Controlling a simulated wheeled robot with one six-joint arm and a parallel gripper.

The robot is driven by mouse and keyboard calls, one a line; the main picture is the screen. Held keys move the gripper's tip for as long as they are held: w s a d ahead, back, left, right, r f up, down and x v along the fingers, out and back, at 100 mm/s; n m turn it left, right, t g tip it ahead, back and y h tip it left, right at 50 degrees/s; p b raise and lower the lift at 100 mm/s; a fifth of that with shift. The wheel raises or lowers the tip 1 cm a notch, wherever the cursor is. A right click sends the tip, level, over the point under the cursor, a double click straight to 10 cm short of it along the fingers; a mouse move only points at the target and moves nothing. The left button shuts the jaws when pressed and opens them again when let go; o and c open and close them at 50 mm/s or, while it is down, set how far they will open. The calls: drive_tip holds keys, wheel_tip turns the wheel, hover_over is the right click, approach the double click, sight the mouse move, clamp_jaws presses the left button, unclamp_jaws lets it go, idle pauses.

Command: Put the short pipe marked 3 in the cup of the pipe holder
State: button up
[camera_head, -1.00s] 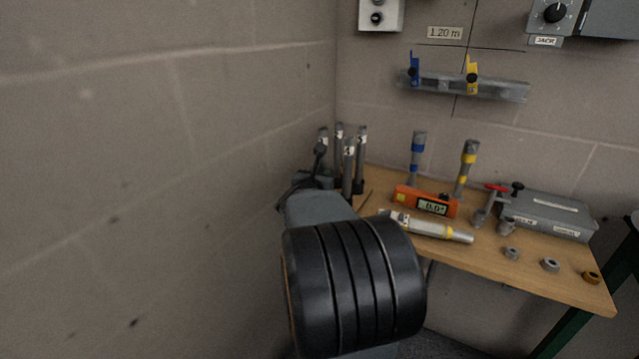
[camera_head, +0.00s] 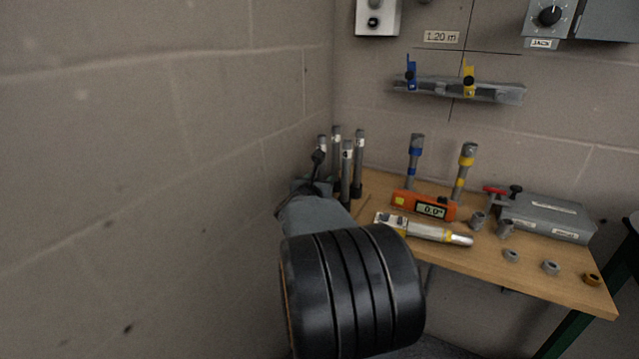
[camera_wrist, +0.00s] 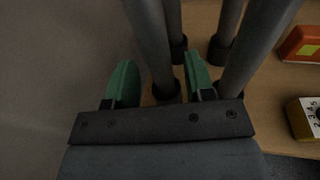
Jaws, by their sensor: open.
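Several grey pipes (camera_head: 347,170) stand upright in black cups at the table's left end. Their small white labels are too blurred to tell which is marked 3. My gripper (camera_wrist: 163,82) is open, with its green fingers apart. In the wrist view one grey pipe (camera_wrist: 150,42) runs down between and beyond the fingers to a black cup (camera_wrist: 166,92); I cannot tell whether they touch it. Another pipe (camera_wrist: 258,45) passes just right of the right finger. In the head view my gripper (camera_head: 317,172) is beside the pipes, its fingers largely hidden. I cannot tell which cup is the pipe holder's.
A block wall (camera_head: 200,150) is close on the left. An orange level (camera_head: 425,205), a yellow-banded tool (camera_head: 430,233), two banded pipes (camera_head: 415,160) and a grey case (camera_head: 545,215) occupy the wooden table (camera_head: 480,258). Small rings lie near its front edge.

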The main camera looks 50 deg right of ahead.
drive_tip(key=shift+a+r+p, duration=0.15)
drive_tip(key=shift+r+p, duration=0.15)
drive_tip(key=shift+p, duration=0.1)
drive_tip(key=p+v, duration=0.1)
drive_tip(key=v, duration=1)
drive_tip(key=shift+s+a, duration=0.2)
drive_tip(key=shift+a, duration=0.15)
drive_tip(key=w+a+r+n+t+y+p, duration=0.2)
drive_tip(key=a+r+n+y+p, duration=0.2)
drive_tip(key=a+r+n+p, duration=0.1)
drive_tip(key=w+a+r+n+t+y+p, duration=0.2)
drive_tip(key=a+r+n+y+p, duration=0.2)
drive_tip(key=n, duration=0.8)
drive_tip(key=w+a+r+n+t+y+p, duration=0.2)
drive_tip(key=a+r+n+p, duration=0.5)
drive_tip(key=r+p, duration=0.4)
drive_tip(key=shift+w+a+n+y+p, duration=0.2)
drive_tip(key=shift+n+y+p, duration=0.45)
drive_tip(key=shift+y, duration=0.25)
drive_tip(key=s+a+r+n+g+y+p, duration=0.1)
drive_tip(key=s+a+r+n+g+p, duration=0.2)
drive_tip(key=s+n+p, duration=0.3)
drive_tip(key=s+a+r+n+g+y+p, duration=0.2)
drive_tip(key=s+a+r+n+g+p, duration=0.2)
drive_tip(key=n+p, duration=0.5)
drive_tip(key=s+r+n+g, duration=0.1)
drive_tip(key=s+n, duration=0.1)
drive_tip(key=n, duration=0.6)
drive_tip(key=shift+r, duration=0.3)
drive_tip(key=shift+a, duration=0.15)
